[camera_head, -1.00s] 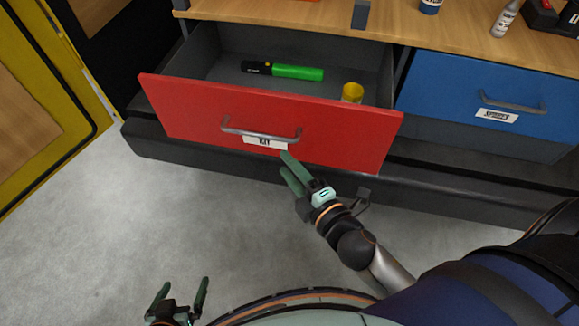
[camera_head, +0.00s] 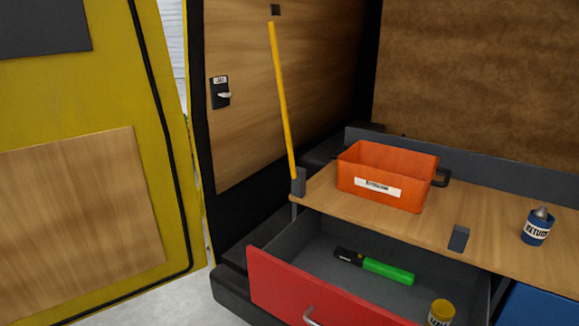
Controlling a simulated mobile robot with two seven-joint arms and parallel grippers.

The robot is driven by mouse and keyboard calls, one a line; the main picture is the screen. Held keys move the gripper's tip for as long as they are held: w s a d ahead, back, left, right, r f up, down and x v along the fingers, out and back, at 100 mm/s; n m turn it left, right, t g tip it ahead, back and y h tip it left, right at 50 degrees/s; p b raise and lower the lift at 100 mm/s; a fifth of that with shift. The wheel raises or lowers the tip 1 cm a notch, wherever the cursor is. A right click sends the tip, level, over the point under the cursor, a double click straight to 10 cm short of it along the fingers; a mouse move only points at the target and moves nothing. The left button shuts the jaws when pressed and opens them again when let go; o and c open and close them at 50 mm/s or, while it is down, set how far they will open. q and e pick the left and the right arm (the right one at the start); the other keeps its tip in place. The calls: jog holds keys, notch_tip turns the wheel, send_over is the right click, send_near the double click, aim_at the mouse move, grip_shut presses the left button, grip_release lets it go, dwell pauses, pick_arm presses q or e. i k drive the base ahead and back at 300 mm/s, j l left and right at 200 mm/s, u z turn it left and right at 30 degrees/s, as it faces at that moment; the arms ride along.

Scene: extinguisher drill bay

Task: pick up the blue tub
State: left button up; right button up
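A small blue tub (camera_head: 536,230) with a white label stands upright on the wooden bench top (camera_head: 490,222) at the right of the head view. A grey pointed piece shows at its top; I cannot tell whether it is part of the tub or something in or behind it. Neither of my grippers is in view now.
An orange crate (camera_head: 401,161) stands on the bench left of the tub, with a small dark bracket (camera_head: 459,238) between them at the front edge. The open red drawer (camera_head: 300,290) below holds a green-and-black torch-like object (camera_head: 385,269) and a yellow-lidded tub (camera_head: 441,312).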

aim_at(534, 230)
jog(key=z, duration=1.5)
